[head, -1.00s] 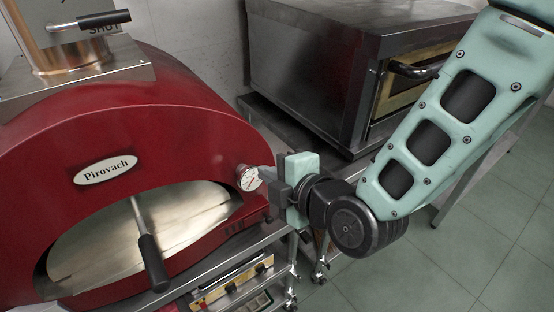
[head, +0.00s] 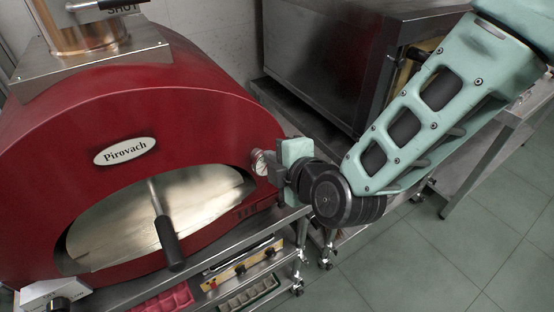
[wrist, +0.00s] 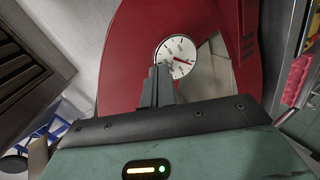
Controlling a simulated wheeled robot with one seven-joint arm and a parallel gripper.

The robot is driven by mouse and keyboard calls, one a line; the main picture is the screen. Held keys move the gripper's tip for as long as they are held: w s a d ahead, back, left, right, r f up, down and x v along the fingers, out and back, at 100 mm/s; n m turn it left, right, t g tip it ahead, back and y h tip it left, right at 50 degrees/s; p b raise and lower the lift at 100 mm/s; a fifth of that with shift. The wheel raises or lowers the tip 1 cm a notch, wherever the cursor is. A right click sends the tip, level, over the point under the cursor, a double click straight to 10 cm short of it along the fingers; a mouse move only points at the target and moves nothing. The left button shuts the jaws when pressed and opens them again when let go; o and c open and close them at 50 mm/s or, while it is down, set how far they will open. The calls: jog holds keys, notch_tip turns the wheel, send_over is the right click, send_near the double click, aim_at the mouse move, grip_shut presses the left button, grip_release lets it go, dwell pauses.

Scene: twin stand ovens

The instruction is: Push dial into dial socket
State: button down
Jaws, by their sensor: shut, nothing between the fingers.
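The dial (head: 259,162) is a round white gauge with a red needle at the right front edge of the red oven. It also shows in the wrist view (wrist: 181,53), face towards the camera. My gripper (head: 268,164) is shut and empty, with its fingertips right at the dial's right side in the head view. In the wrist view the shut fingers (wrist: 160,72) overlap the dial's lower left edge. I cannot tell whether they touch it. The dial socket is hidden behind the dial, and how deep the dial sits cannot be seen.
A dark steel oven (head: 325,60) stands behind my arm. A lower shelf holds trays (head: 250,292). Tiled floor (head: 440,260) is clear at the right.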

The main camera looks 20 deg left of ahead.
jog(key=shift+w+a+f, duration=0.2)
jog(key=shift+w+a, duration=0.05)
jog(key=shift+a, duration=0.05)
dwell(0.5)
jog(key=shift+s+d+r, duration=0.1)
